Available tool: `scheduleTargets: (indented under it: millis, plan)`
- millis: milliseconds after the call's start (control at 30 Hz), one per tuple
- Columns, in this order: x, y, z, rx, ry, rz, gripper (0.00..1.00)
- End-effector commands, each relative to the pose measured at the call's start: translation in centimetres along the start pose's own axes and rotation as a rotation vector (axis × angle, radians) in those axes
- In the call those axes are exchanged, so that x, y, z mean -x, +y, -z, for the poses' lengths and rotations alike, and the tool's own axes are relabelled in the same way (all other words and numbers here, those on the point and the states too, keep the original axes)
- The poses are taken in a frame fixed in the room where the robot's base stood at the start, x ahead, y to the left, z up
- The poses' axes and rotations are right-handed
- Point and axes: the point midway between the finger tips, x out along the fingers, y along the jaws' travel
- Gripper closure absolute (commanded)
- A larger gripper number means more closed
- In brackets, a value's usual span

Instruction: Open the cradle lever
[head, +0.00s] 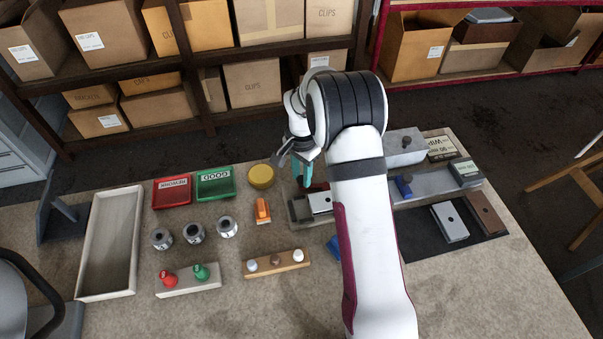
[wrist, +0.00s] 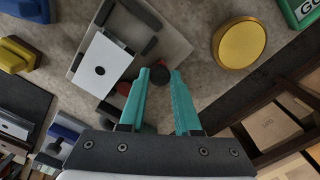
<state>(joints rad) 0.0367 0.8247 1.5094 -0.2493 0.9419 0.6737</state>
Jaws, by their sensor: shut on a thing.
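The cradle (head: 298,210) is a grey fixture on the bench with a white profile (head: 320,202) in it. It also shows in the wrist view, where the white profile (wrist: 98,66) has a dark round hole. The cradle lever (wrist: 125,88) is red with a dark knob, beside the profile's end. My gripper (wrist: 160,74) has teal fingers, shut on the lever near its dark knob. In the head view my gripper (head: 303,176) is at the cradle's far side, and my arm hides part of the cradle and lever.
A yellow round tin (head: 261,176), a green tray (head: 215,182) and a red tray (head: 172,191) lie left of the cradle. An orange block (head: 262,211) is nearby. Grey blocks and a fixture with a blue handle (head: 403,187) stand right of my arm. A long empty white tray (head: 90,245) is far left.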

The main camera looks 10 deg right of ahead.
Motion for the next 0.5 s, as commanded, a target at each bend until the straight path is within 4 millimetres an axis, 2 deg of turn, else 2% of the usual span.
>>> scheduleTargets:
  millis: [500]
  plan:
    - [0.07, -0.16, 0.16, -0.033, 0.0, 0.0, 1.0]
